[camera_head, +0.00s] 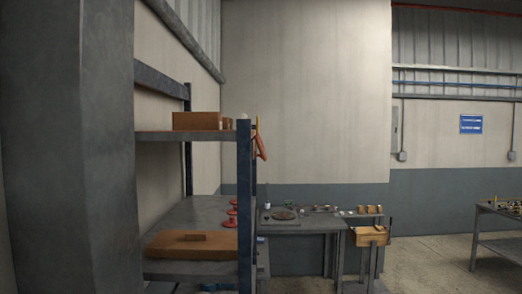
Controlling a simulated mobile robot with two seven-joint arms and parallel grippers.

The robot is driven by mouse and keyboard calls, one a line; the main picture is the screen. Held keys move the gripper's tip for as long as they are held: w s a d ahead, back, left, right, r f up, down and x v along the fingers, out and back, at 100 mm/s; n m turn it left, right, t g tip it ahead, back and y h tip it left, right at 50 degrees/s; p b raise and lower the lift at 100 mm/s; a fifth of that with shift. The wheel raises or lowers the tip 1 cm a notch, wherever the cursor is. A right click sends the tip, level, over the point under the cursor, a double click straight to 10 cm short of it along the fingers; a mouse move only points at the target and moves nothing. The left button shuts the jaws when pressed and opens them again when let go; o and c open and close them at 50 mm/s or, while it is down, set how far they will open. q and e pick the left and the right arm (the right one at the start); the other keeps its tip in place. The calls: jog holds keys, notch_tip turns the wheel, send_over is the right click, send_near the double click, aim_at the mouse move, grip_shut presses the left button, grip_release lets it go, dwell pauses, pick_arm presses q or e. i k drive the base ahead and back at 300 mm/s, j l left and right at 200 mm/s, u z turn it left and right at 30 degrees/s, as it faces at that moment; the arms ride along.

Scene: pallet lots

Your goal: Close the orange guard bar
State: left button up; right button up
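Neither of my grippers is in view. A small orange-red piece (261,147) sits at the front post of the grey shelf rack (245,205), by the upper shelf level. It looks slanted and is seen from a steep side angle. I cannot tell whether it is the orange guard bar, or whether it stands open or closed. No other long orange bar shows clearly.
A large grey pillar (72,150) fills the left. The rack holds a brown box (196,121), a flat brown box (190,246) and red items (232,217). A workbench (298,227) stands behind; another table (500,226) is at right. Open floor (432,262) lies between.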

aim_at(258, 139)
jog(key=u, duration=0.4)
jog(key=i+l+u, duration=0.15)
jog(key=l+u, duration=0.35)
jog(key=i+l+u, duration=0.15)
jog(key=l+u, duration=0.15)
jog(key=u, duration=0.15)
